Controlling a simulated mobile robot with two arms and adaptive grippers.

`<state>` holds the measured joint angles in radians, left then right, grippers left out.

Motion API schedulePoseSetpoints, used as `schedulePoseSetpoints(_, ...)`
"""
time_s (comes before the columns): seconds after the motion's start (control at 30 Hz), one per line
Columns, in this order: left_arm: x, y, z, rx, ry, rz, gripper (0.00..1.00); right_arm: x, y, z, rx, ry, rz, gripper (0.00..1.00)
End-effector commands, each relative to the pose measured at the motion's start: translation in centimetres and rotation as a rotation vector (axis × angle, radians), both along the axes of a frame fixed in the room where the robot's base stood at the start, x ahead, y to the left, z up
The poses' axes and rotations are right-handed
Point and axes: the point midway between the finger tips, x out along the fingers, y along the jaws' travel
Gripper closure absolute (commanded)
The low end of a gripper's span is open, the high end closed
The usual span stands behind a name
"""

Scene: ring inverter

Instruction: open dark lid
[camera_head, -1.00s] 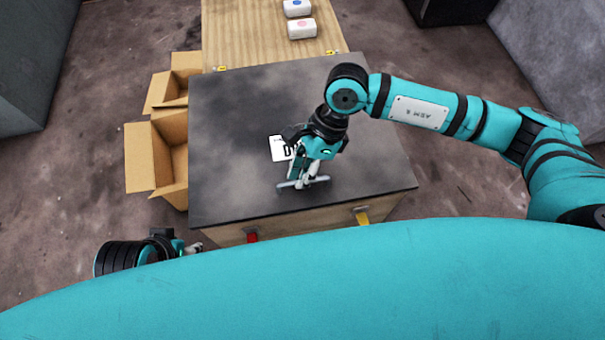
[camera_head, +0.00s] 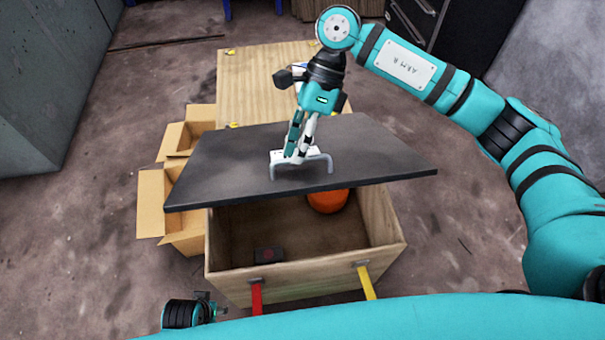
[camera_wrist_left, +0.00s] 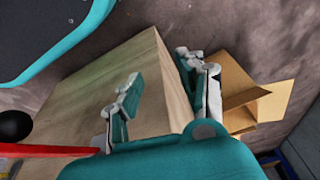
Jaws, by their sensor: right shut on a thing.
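The dark lid (camera_head: 375,165) is tilted up above the wooden box (camera_head: 225,288), with its front edge raised and the inside of the box showing below it. My right gripper (camera_head: 296,158) is shut on the lid's grey handle (camera_head: 329,165). Inside the box are an orange round thing (camera_head: 327,200) and a small dark block (camera_head: 269,255). My left gripper (camera_head: 212,306) is low at the front left, partly cut off by my body. In the left wrist view, my left gripper (camera_wrist_left: 165,95) is open, its fingers apart beside the wooden box wall (camera_wrist_left: 85,85).
Two open cardboard boxes (camera_head: 152,205) stand left of the wooden box. A light wooden lid (camera_head: 262,85) covers the box part behind. A red strap (camera_head: 256,298) and a yellow strap (camera_head: 366,282) hang at the front. The floor at the right is clear.

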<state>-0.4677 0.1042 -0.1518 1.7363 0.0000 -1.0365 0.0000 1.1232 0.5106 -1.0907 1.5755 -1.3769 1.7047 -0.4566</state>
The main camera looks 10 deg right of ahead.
Motion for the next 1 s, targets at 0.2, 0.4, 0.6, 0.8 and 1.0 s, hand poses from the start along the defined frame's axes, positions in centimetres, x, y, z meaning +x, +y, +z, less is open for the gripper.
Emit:
schedulePoseSetpoints(0.2,-0.2,0.0,-0.6,0.000,0.002,-0.001,0.60,2.2,-0.1,1.6,0.001,-0.015,-0.018,1.00)
schedulePoseSetpoints(0.4,-0.3,0.0,-0.8,0.001,0.004,-0.001,0.60,2.6,-0.1,1.9,-0.001,-0.012,-0.018,1.00)
schedulePoseSetpoints(0.6,-0.3,0.0,-0.8,0.001,0.005,-0.001,0.60,2.6,-0.2,1.8,-0.002,-0.011,-0.019,1.00)
schedulePoseSetpoints(0.8,-0.1,0.1,-0.8,0.003,-0.004,-0.008,0.73,2.6,-0.2,1.7,-0.004,-0.009,-0.019,1.00)
schedulePoseSetpoints(1.0,3.1,2.7,-0.9,0.087,-0.153,-0.158,0.99,2.6,-0.2,1.7,-0.003,-0.008,-0.019,1.00)
